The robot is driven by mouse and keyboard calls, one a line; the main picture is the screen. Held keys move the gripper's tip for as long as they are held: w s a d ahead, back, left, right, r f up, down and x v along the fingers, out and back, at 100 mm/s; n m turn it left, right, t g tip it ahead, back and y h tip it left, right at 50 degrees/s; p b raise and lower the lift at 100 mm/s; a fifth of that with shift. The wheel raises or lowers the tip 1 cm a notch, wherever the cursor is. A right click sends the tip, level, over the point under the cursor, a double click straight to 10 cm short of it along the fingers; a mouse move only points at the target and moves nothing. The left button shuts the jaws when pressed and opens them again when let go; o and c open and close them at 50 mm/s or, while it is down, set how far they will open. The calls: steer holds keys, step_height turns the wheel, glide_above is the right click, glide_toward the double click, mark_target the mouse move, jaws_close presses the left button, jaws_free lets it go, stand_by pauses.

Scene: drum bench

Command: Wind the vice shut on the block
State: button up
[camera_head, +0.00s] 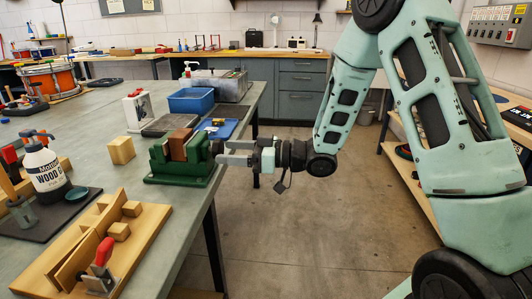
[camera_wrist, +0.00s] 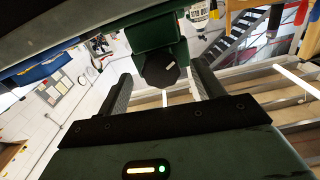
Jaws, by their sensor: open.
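The green vice (camera_head: 180,170) stands at the right edge of the grey-green bench. A reddish-brown block (camera_head: 180,142) sits upright between its jaws; I cannot tell whether both jaws touch it. My gripper (camera_head: 222,152) is level with the right, screw end of the vice, just off the bench edge. In the wrist view, my open fingers (camera_wrist: 160,78) point at the vice's green body (camera_wrist: 155,35). A dark round hub (camera_wrist: 160,70) on its end shows between the fingertips, with a small pale mark on it. The handle is not clearly visible.
Behind the vice are a blue bin (camera_head: 191,101), a clear tub (camera_head: 220,86) and a blue tray (camera_head: 218,128). A wooden cube (camera_head: 121,150) stands to its left. A wooden jig with a red clamp (camera_head: 104,252) lies in front. The floor right of the bench is clear.

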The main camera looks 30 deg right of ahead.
steer(key=v, duration=1.6)
steer(key=shift+s+d, duration=0.15)
steer(key=shift+d, duration=0.15)
